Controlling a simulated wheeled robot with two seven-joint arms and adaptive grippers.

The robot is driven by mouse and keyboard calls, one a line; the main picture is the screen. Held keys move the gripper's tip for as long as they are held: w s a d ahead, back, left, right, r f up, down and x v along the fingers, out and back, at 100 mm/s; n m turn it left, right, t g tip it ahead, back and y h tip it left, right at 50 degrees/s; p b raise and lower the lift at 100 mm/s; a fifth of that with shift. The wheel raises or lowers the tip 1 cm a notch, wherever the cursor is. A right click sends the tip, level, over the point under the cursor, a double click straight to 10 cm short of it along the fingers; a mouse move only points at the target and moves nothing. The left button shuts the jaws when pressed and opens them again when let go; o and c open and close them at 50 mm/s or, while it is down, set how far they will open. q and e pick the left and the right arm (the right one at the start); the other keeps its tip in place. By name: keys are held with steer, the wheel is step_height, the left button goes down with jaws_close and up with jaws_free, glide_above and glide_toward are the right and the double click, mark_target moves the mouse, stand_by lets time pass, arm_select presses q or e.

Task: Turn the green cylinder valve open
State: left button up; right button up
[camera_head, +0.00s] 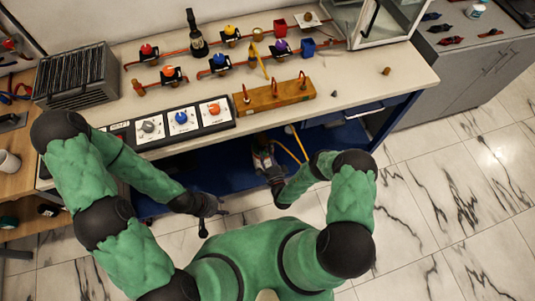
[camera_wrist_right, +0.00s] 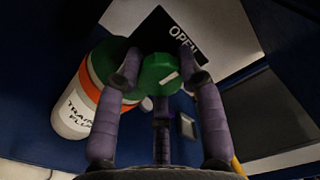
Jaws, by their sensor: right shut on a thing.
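The green valve knob (camera_wrist_right: 160,74), with a pale mark on its face, is in the middle of the right wrist view. My right gripper (camera_wrist_right: 158,70) has its fingers on both sides of the knob and is shut on it. A white cylinder (camera_wrist_right: 72,118) with an orange band, a green top and partly hidden lettering is behind it to the left. In the head view my right gripper (camera_head: 268,168) reaches under the bench's front edge; the knob cannot be made out there. My left gripper (camera_head: 212,206) hangs in front of the bench, away from the valve; its finger opening is unclear.
A black sign reading OPEN (camera_wrist_right: 178,35) is behind the knob. The bench (camera_head: 355,75) carries valves on red pipes, a dial panel (camera_head: 180,122) and a wooden block with hooks (camera_head: 273,95). A yellow hose (camera_head: 298,140) hangs close to my right gripper. The marble floor (camera_head: 440,200) at right is clear.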

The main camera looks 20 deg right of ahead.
steer(key=shift+w+a+r+n, duration=0.1)
steer(key=shift+n, duration=0.3)
steer(key=o, duration=1.1)
steer(key=shift+o, duration=0.2)
steer(key=shift+s, duration=0.5)
steer(key=s, duration=1.1)
steer(key=shift+d, duration=0.2)
